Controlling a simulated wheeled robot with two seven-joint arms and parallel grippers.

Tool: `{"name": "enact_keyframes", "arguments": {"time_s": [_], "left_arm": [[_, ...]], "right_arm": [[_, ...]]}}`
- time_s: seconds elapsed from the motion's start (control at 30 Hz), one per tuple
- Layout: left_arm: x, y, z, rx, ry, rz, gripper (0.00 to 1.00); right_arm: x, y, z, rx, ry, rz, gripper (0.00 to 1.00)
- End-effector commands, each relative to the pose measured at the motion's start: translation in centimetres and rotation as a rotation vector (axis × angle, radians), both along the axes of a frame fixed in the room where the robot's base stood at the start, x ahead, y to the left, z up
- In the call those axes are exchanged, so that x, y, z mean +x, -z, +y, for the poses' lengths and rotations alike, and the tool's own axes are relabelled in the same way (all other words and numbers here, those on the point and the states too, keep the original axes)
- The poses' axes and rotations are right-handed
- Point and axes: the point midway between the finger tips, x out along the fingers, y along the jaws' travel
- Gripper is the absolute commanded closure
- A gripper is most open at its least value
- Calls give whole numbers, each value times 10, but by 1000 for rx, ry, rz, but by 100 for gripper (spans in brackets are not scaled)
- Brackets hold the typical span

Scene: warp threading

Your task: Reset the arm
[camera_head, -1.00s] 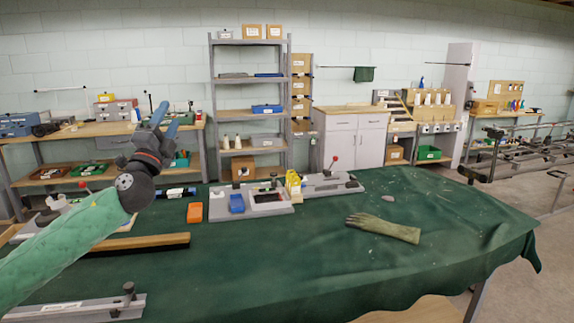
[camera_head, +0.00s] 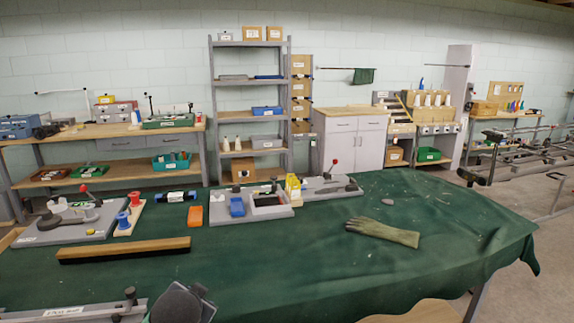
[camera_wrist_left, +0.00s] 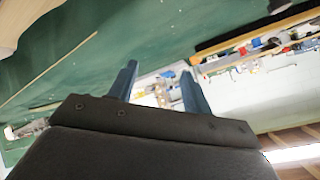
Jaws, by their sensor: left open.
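My left gripper (camera_wrist_left: 158,84) shows in the left wrist view with its two blue fingers apart and nothing between them. In the head view only a dark part of my left arm shows at the bottom edge, left of centre, in front of the green-covered table (camera_head: 310,255). The fingers are not clear there. The gripper holds nothing and looks apart from the things on the table. My right arm and gripper are not in view.
The table holds a wooden bar (camera_head: 125,250), a grey fixture (camera_head: 70,225), red and blue spools (camera_head: 128,217), an orange block (camera_head: 195,216), a blue bin (camera_head: 237,206) and a glove (camera_head: 383,232). A metal rail (camera_head: 75,312) lies at the front left. The table's middle front is clear.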

Motion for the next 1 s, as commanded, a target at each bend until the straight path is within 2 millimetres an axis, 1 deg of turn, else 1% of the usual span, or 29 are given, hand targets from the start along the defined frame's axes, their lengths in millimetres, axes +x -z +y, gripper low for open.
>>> {"name": "enact_keyframes", "arguments": {"time_s": [0.03,0.23,0.57,0.77,0.8,1.0], "left_arm": [[-13,14,-8,-37,7,36,51],[-60,61,-29,-158,10,148,51],[-144,133,-48,-301,-52,328,51],[-202,177,-59,-365,-103,455,51],[-214,186,-61,-376,-113,480,51],[-279,221,-75,-419,-152,608,51]], "right_arm": [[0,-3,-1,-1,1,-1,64],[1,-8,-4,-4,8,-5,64],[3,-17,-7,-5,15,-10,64],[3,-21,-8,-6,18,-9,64],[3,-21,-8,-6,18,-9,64],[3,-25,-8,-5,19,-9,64]]}}
